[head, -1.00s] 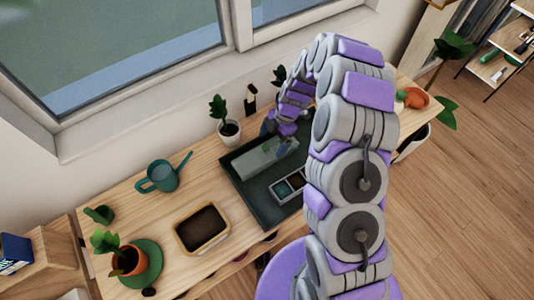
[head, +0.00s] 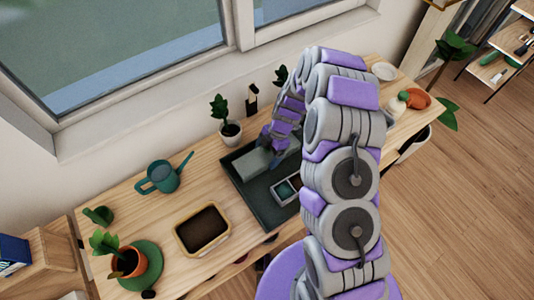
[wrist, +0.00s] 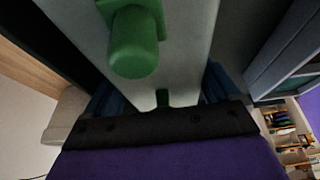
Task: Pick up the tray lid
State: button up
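The tray lid (head: 254,163) is a pale grey slab lying in the dark green tray (head: 262,213), in its back left part. In the wrist view the lid (wrist: 185,45) is very close and carries a green knob (wrist: 135,45). My gripper (head: 272,146) is low over the lid's far right part, partly hidden by my arm. In the wrist view two dark blue fingers (wrist: 160,92) stand wide apart, one by each side of the pale surface. The fingers look open; whether they touch the lid is unclear.
Small compartments (head: 287,189) sit in the tray's right part. A potted plant (head: 230,130) stands behind it. A watering can (head: 162,177), a soil box (head: 202,229) and an orange pot (head: 130,262) are to the left. Bare wooden tabletop (head: 125,205) shows between them.

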jog(key=c, duration=0.7)
jog(key=shift+o, duration=0.2)
